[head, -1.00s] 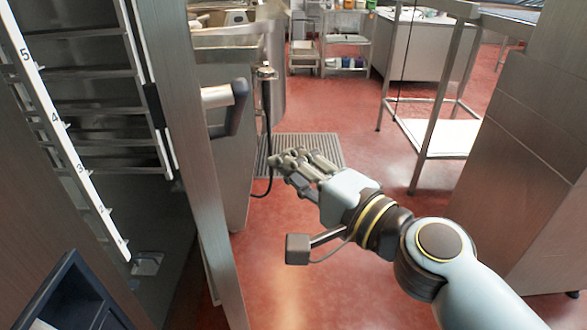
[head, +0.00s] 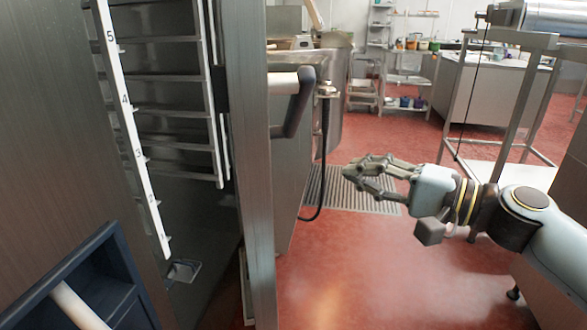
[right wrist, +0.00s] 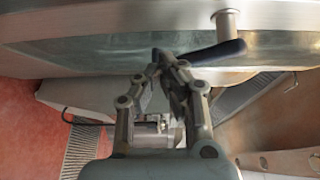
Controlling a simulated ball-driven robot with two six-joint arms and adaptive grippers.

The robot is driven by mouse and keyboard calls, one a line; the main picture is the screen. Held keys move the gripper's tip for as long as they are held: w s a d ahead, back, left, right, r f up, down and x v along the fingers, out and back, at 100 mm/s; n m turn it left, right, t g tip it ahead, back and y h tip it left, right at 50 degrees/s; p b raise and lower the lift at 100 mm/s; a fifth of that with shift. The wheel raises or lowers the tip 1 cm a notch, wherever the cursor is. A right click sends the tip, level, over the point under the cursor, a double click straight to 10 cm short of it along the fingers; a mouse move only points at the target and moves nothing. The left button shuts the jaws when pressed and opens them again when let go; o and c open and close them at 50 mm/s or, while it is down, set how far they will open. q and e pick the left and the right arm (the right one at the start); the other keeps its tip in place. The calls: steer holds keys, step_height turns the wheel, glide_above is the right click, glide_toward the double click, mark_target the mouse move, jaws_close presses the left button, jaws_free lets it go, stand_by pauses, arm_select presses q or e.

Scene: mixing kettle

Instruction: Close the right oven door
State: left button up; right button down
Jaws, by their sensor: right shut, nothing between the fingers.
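The right oven door (head: 256,180) stands open, seen nearly edge-on in the head view. Its handle (head: 299,100), a dark bar on a pale steel mount, sticks out on the door's right side. The oven cavity (head: 190,215) behind it is exposed, with a rack and a numbered strip. My right gripper (head: 350,170) is shut and empty, apart from the handle, to its right and lower in the picture. In the right wrist view, the gripper (right wrist: 165,75) shows below the dark handle (right wrist: 215,52), whose bar passes behind the fingertips. My left gripper is out of view.
A dark blue frame with a pale rod (head: 85,275) is at the lower left. A floor grate (head: 340,190) and a hanging black hose (head: 323,165) lie beyond the door. A steel table frame (head: 510,150) stands at right. Red floor (head: 350,275) is clear in front.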

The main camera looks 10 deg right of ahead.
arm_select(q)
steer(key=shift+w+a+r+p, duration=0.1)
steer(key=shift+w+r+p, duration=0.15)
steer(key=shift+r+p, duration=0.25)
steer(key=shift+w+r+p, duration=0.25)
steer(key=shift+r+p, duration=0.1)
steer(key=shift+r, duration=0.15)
arm_select(e)
steer(key=w+a, duration=0.5)
steer(key=a, duration=0.4)
steer(key=shift+w+a, duration=0.25)
steer(key=shift+w, duration=0.15)
